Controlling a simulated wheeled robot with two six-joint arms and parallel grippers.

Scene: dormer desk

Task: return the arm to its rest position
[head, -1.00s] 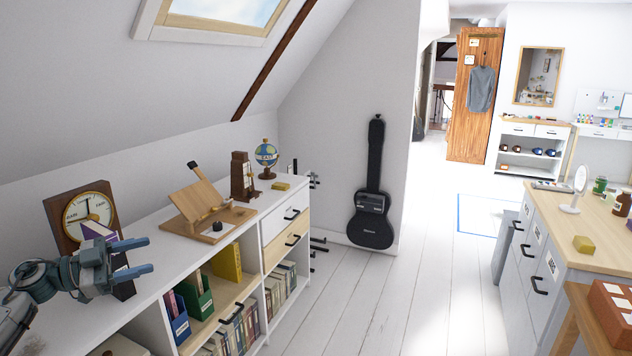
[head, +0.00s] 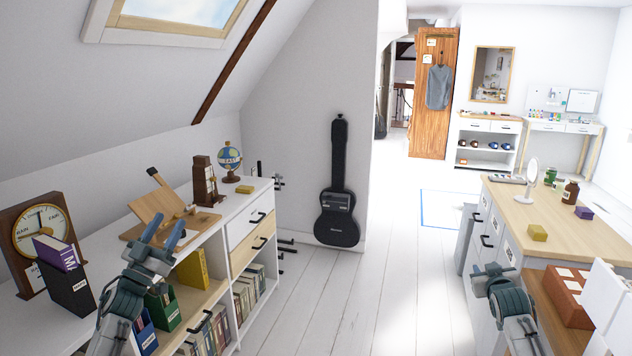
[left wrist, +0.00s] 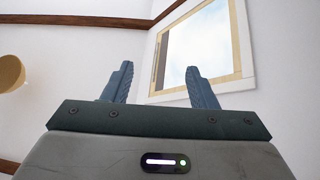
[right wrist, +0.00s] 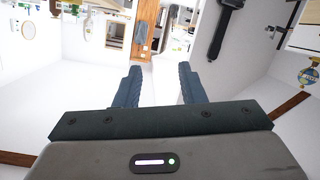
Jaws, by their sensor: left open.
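My left gripper (head: 165,232) is in front of the white shelf unit, at the lower left of the head view, with its fingers pointing up and away. Its two blue fingers stand apart and empty in the left wrist view (left wrist: 159,70). My right gripper (head: 490,268) is low at the right of the head view, beside the wooden-topped drawer desk. In the right wrist view (right wrist: 160,70) its fingers are apart with nothing between them.
The shelf unit (head: 236,236) carries a barometer (head: 42,232), a purple book in a black holder (head: 70,285), a wooden stand (head: 160,206) and a globe (head: 228,158). The drawer desk (head: 560,214) and a red-brown box (head: 566,297) are at right. Open floor (head: 350,300) lies between.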

